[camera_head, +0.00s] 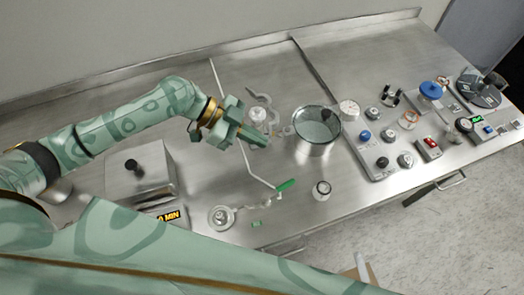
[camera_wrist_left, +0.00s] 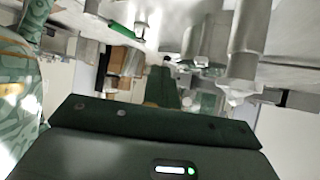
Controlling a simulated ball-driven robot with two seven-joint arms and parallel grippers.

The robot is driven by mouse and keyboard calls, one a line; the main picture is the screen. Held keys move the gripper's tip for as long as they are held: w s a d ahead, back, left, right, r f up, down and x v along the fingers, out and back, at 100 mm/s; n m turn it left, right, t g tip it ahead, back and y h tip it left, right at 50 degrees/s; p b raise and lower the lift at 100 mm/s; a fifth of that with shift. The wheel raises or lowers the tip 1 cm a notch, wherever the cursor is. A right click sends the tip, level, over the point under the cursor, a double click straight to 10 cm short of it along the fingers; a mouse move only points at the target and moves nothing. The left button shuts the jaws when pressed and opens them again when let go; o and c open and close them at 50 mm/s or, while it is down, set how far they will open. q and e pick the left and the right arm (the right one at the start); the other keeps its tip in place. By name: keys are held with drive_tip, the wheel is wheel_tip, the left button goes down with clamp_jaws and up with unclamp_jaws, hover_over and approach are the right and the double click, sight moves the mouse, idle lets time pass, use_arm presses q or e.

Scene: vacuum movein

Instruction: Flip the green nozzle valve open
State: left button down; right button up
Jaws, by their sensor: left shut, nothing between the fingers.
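A green valve handle (camera_head: 286,185) sits at the front end of a thin pale rod on the steel bench, left of a small glass bottle. A green bar that looks like the same handle shows at the upper left in the left wrist view (camera_wrist_left: 120,38). My left gripper (camera_head: 262,139) is shut and empty, pointing right above the bench. It is behind and left of the handle, apart from it, close to a grey clamp (camera_head: 262,100) and left of a steel pot. The handle's exact angle is hard to tell. My right gripper is not in view.
The open steel pot (camera_head: 317,148) stands right of my gripper. The bottle (camera_head: 321,190) stands near the front edge. A round fitting (camera_head: 221,217) lies front left, and a steel box (camera_head: 140,172) stands at left. A control panel (camera_head: 384,150) with several knobs is at right.

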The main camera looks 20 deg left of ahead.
use_arm(q)
drive_tip(key=w+a+r, duration=0.2)
drive_tip(key=a, duration=0.1)
drive_tip(key=shift+w+r, duration=0.15)
drive_tip(key=shift+w, duration=0.1)
idle(0.4)
